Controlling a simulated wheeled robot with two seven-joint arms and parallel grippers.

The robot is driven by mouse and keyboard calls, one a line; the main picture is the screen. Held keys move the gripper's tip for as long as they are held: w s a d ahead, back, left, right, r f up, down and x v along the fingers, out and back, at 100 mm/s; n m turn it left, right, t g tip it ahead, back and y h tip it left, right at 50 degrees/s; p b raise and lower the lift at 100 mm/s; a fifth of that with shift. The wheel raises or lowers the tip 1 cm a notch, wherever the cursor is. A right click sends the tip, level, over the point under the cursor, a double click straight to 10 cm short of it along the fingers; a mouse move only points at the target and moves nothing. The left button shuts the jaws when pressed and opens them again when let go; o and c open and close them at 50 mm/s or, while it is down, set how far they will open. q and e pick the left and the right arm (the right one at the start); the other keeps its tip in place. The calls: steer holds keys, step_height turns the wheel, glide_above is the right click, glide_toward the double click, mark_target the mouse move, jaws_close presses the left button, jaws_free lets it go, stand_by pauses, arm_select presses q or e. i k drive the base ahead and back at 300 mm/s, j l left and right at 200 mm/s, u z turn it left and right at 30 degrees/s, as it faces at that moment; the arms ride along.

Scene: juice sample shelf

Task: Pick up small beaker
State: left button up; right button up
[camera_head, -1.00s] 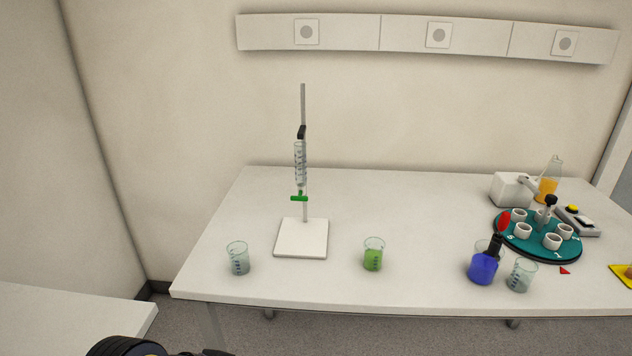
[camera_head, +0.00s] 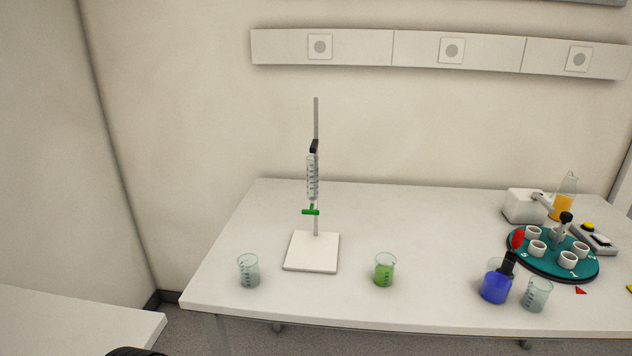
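Several small beakers stand upright along the front of the white table. A clear, empty-looking beaker (camera_head: 248,271) is at the front left, beside the burette stand. A beaker with green liquid (camera_head: 385,270) is near the front middle. The frames do not show which one is the small beaker. Neither gripper is in view; only a dark part of my arm shows at the bottom left edge.
A burette stand (camera_head: 312,252) with a white base is left of centre. Tabletop between stand and rack is mostly clear.

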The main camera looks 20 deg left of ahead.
mark_target(385, 262)
steer(key=i+u, duration=0.2)
steer(key=u, duration=0.15)
steer(key=i+l+u, duration=0.1)
steer(key=u, duration=0.25)
steer(key=i+l+u, duration=0.15)
steer(key=u, duration=0.2)
steer(key=i, duration=0.05)
